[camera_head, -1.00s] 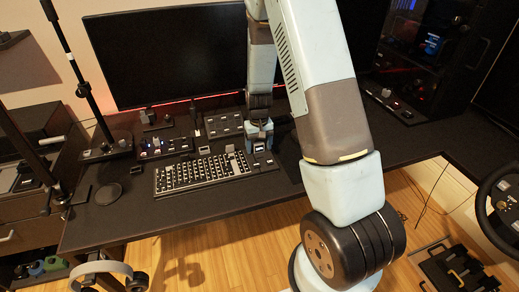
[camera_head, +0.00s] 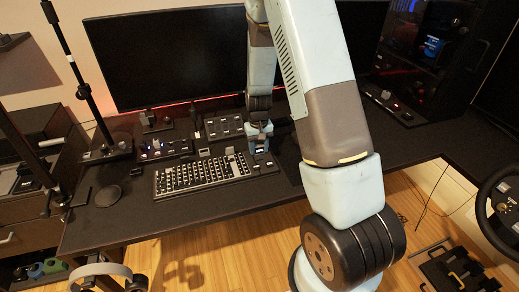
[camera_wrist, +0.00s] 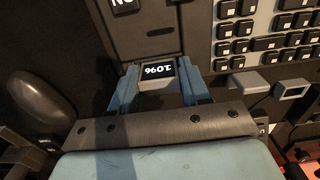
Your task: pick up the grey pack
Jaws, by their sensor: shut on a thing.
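The grey pack (camera_wrist: 157,72) is a small light-grey block with a black label and white characters. In the wrist view it sits between the two blue fingers of my gripper (camera_wrist: 160,88), which are shut on it. In the head view my gripper (camera_head: 260,136) points down at the desk, just right of the keyboard's back right corner. The pack is small and mostly hidden there, and I cannot tell whether it touches the desk.
The keyboard (camera_head: 203,174) lies close to the left of my gripper. The monitor (camera_head: 168,56) stands behind, with button boxes (camera_head: 226,126) before it. A black mic stand (camera_head: 82,90) rises at left. The desk front is mostly clear.

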